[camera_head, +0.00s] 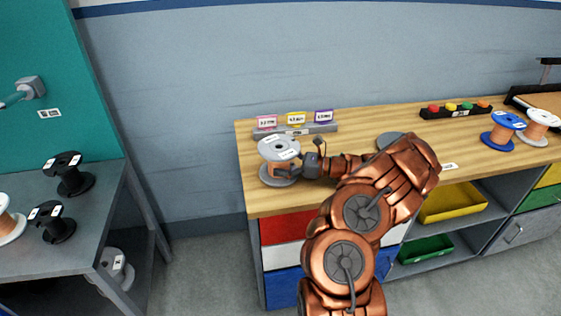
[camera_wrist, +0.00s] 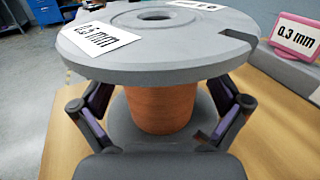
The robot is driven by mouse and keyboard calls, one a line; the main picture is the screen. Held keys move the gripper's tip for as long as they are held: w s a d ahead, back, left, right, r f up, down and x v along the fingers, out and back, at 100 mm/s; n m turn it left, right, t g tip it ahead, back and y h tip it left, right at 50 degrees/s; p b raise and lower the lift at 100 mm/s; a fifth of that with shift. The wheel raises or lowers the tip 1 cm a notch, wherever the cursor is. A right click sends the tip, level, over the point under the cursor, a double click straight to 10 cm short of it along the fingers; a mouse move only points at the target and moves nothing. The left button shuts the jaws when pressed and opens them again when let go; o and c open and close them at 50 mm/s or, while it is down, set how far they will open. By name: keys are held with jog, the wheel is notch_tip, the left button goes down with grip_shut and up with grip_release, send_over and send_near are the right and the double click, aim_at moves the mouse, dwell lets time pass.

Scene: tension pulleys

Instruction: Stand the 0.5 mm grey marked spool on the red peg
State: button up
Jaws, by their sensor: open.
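The grey spool (camera_head: 279,150) stands upright near the left end of the wooden workbench, wound with copper wire. In the wrist view, the spool (camera_wrist: 160,52) fills the upper middle, and a white label on its top flange appears to read 0.5 mm. My gripper (camera_head: 303,165) reaches it from the right, below the top flange. In the wrist view, my gripper's fingers (camera_wrist: 160,108) are open, one on each side of the copper winding. I cannot tell whether they touch it. I cannot make out a red peg; what is under the spool is hidden.
A grey rack (camera_head: 296,131) with pink, yellow and purple tags stands just behind the spool. A grey disc (camera_head: 390,139) lies right of my gripper. A blue spool (camera_head: 502,130) and a button block (camera_head: 456,111) are farther right. Black spools (camera_head: 69,174) stand on the left table.

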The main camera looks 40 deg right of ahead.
jog(key=v, duration=1.1)
jog(key=shift+s+d, duration=0.35)
jog(key=shift+s, duration=0.05)
